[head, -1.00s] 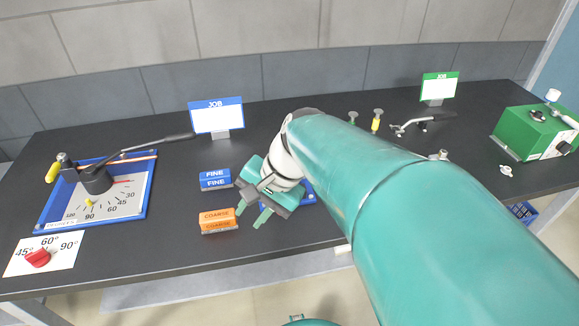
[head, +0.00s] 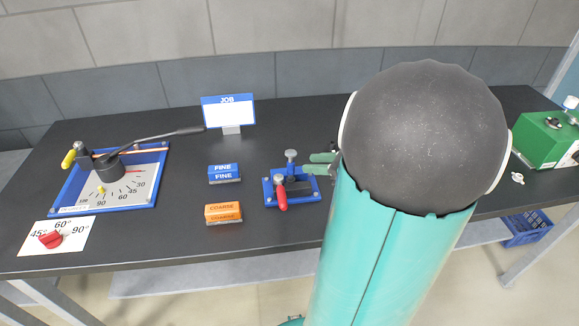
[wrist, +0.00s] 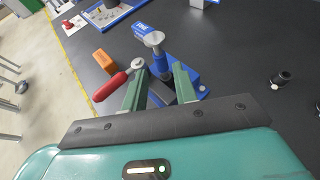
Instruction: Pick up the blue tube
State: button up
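I cannot make out a separate blue tube in either view. A blue clamp fixture (head: 270,190) with a red handle (head: 281,197) and a silver knob (head: 291,155) stands on the dark bench. My gripper (head: 317,163) is just right of this fixture in the head view; its two green fingers are spread apart. Nothing is clearly held between the fingers. My arm hides the bench right of the fixture in the head view.
A blue "FINE" box (head: 224,173) and an orange "COARSE" box (head: 223,213) lie left of the fixture. A bender (head: 107,170) on a blue-edged board is at far left. A "JOB" sign (head: 228,110) stands behind. A green machine (head: 545,138) is at right.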

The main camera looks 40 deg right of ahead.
aim_at(290, 161)
jog(key=x, duration=0.8)
jog(key=shift+s, duration=0.1)
grip_shut()
jog(key=shift+r, duration=0.15)
